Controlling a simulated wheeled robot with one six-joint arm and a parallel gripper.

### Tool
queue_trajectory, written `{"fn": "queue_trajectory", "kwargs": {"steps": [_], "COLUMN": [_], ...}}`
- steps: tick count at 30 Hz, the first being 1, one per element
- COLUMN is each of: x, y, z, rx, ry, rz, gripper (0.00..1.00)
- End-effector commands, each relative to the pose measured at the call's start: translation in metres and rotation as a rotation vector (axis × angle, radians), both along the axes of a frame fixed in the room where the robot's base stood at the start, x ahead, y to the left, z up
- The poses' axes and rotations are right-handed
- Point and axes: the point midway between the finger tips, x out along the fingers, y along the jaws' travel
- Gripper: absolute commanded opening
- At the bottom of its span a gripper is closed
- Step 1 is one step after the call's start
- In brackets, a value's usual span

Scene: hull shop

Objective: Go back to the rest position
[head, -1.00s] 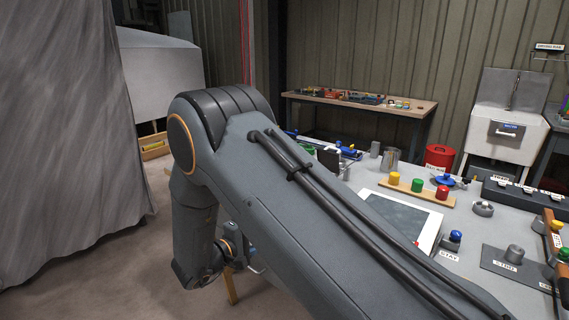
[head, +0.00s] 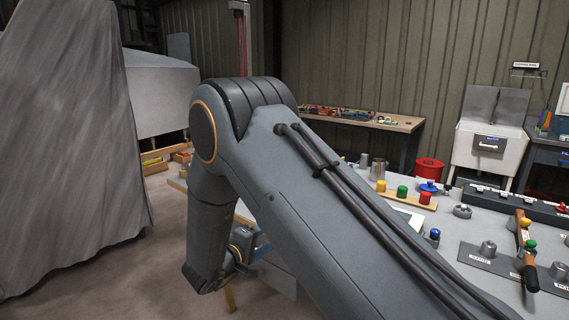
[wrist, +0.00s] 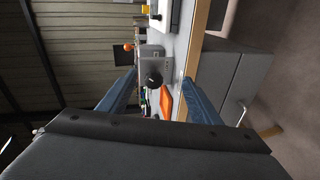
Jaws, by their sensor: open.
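My gripper (wrist: 159,78) is open in the wrist view, its two blue fingers spread apart with nothing held between them. Beyond the fingers lie a grey box with a round black knob (wrist: 154,79) and an orange flat item (wrist: 166,101) on a bench surface. In the head view my grey arm fills the middle, bent at a high elbow with the forearm hanging down left of the workbench (head: 463,231). The arm hides part of the bench, and the fingers cannot be made out clearly there.
A red bin (head: 429,171) stands behind. Bare floor lies between curtain and arm.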

Motion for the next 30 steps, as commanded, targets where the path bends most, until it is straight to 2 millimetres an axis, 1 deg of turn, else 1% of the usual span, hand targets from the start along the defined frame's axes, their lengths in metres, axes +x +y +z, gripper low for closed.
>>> {"fn": "queue_trajectory", "kwargs": {"steps": [3, 8, 9, 11, 14, 17, 20, 23, 24, 26, 27, 29, 30], "x": [0.015, 0.031, 0.033, 0.035, 0.028, 0.002, -0.039, -0.093, -0.118, -0.155, -0.178, -0.211, -0.231], "y": [-0.009, -0.02, -0.024, -0.032, -0.049, -0.07, -0.095, -0.126, -0.14, -0.159, -0.171, -0.189, -0.199], "z": [0.009, 0.019, 0.022, 0.028, 0.037, 0.041, 0.042, 0.042, 0.041, 0.04, 0.04, 0.04, 0.04], "rx": [0.115, 0.314, 0.375, 0.477, 0.675, 0.864, 1.019, 1.137, 1.172, 1.209, 1.224, 1.235, 1.238], "ry": [-0.01, -0.004, 0.004, 0.023, 0.082, 0.177, 0.29, 0.411, 0.458, 0.519, 0.553, 0.596, 0.617], "rz": [0.04, 0.103, 0.118, 0.138, 0.157, 0.134, 0.064, -0.057, -0.12, -0.215, -0.281, -0.376, -0.437], "gripper": [0.58, 0.58, 0.58, 0.58, 0.58, 0.58, 0.58, 0.58, 0.58, 0.58, 0.58, 0.58, 0.58]}}
